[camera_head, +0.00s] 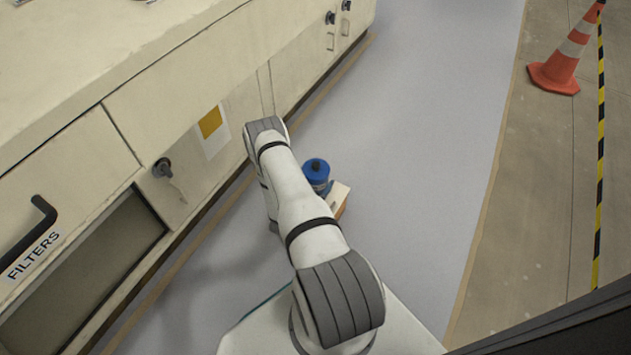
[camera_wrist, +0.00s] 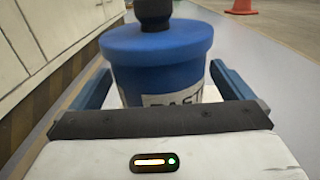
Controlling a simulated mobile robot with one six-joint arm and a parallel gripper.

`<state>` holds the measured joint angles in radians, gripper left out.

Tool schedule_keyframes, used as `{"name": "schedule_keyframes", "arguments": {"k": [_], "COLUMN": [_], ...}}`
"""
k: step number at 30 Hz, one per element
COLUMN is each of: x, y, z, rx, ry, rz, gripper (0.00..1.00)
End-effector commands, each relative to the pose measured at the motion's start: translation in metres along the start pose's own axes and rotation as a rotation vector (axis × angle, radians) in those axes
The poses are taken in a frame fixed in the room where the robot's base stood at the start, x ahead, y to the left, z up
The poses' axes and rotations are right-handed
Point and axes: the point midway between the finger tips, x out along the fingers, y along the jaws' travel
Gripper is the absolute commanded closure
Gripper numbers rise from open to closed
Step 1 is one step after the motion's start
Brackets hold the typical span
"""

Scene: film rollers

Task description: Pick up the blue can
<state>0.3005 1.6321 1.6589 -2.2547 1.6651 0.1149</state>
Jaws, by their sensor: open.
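In the wrist view the blue can (camera_wrist: 158,62) is upright, close up, with a white label partly hidden by the gripper body. My gripper (camera_wrist: 160,92) is open, with one blue finger on each side of the can. A small gap shows on the right; on the left I cannot tell whether the finger touches. In the head view most of my gripper is hidden behind my arm.
A cream machine cabinet (camera_head: 207,75) with knobs and a "FILTERS" drawer runs along the left. An orange and white traffic cone (camera_head: 562,62) stands at the upper right, beside a yellow and black floor stripe (camera_head: 600,130). The floor (camera_head: 420,170) right of the can is clear.

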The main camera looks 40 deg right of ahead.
Motion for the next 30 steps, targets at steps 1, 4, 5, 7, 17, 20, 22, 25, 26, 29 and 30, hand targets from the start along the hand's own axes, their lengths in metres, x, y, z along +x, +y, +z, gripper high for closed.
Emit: {"name": "schedule_keyframes", "arguments": {"k": [1,4,5,7,17,20,22,25,26,29,30], "x": [0.0,0.0,0.0,0.0,-0.001,-0.001,-0.001,-0.001,-0.001,-0.001,0.0], "y": [0.0,0.0,0.0,0.0,0.001,0.001,0.001,0.001,0.001,0.002,0.002], "z": [0.0,0.0,0.0,0.0,0.0,0.001,0.001,0.001,0.002,0.012,0.018], "rx": [0.0,0.0,0.0,0.0,0.001,0.001,0.001,0.001,0.001,0.002,0.002], "ry": [0.0,0.0,0.0,0.0,0.0,-0.001,-0.001,-0.001,-0.001,-0.002,-0.003], "rz": [0.0,0.0,0.0,0.0,0.001,0.001,0.001,0.001,0.001,0.001,0.002], "gripper": [0.0,0.07,0.1,0.16,0.43,0.49,0.49,0.49,0.49,0.49,0.49]}}
